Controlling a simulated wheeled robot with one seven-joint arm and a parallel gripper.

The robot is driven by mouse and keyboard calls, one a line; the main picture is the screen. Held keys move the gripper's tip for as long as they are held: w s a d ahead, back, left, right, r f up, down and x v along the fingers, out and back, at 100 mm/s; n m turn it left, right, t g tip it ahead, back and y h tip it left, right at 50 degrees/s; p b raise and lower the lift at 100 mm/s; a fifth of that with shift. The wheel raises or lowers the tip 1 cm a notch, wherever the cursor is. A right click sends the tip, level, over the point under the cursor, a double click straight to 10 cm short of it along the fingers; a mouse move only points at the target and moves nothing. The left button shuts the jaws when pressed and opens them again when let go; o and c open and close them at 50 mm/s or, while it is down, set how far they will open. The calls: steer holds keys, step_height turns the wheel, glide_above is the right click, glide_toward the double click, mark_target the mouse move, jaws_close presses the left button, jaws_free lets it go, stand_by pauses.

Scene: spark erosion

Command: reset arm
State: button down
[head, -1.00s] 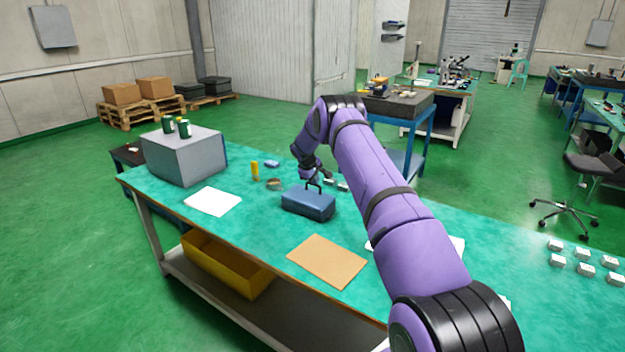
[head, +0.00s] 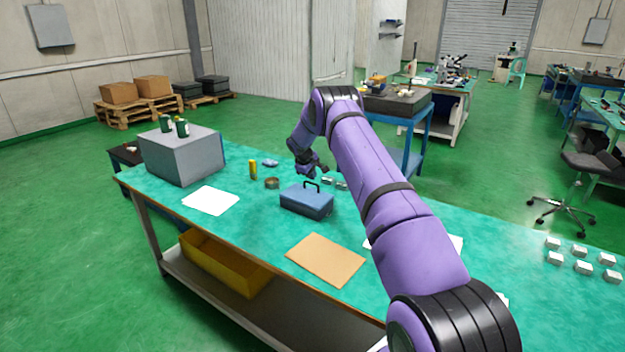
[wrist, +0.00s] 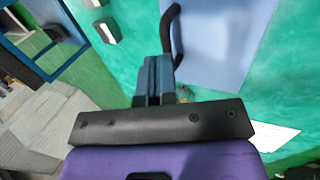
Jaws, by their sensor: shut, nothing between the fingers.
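My purple arm reaches over the green-topped workbench (head: 250,226) in the head view. My gripper (head: 322,170) is over the bench, just behind and above the blue toolbox (head: 306,201). In the wrist view my gripper (wrist: 153,75) shows its blue fingers together, with nothing between them. The toolbox top (wrist: 215,45) fills the upper right of the wrist view, with its black handle (wrist: 172,35) standing near the fingertips. I cannot tell in the wrist view whether the fingers touch the handle; the head view shows the handle free and upright.
A grey box (head: 181,158) with green cans on top stands at the bench's left end. A yellow bottle (head: 253,169), a round tin (head: 271,183), white paper (head: 211,200) and a tan sheet (head: 326,260) lie around the toolbox. Several small white blocks (head: 583,267) sit at the right.

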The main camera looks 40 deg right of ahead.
steer(key=s+a+r, duration=0.3)
steer(key=a+r, duration=0.1)
steer(key=r, duration=0.5)
steer(key=s+a+r+m+t, duration=0.1)
steer(key=s+a+r, duration=0.1)
steer(key=a+r, duration=0.45)
steer(key=s+a+r, duration=0.3)
steer(key=r, duration=0.8)
steer(key=s+a+r+m+t+y, duration=0.1)
steer(key=s+a+r+y, duration=0.1)
steer(key=s+a+r, duration=0.95)
steer(key=s+a+r+m+t+y, duration=0.1)
steer(key=s+a+r, duration=0.15)
steer(key=s, duration=0.75)
steer(key=s+a+r, duration=0.2)
steer(key=s+a, duration=0.2)
steer(key=s, duration=0.7)
steer(key=s+a+f+y, duration=0.1)
steer(key=s+a+f, duration=0.1)
steer(key=s, duration=0.6)
steer(key=s+a+f+m, duration=0.1)
steer(key=s+a+f, duration=0.1)
steer(key=s, duration=0.6)
steer(key=shift+a+t+y, duration=0.4)
steer(key=shift+a, duration=0.1)
steer(key=shift+f, duration=0.1)
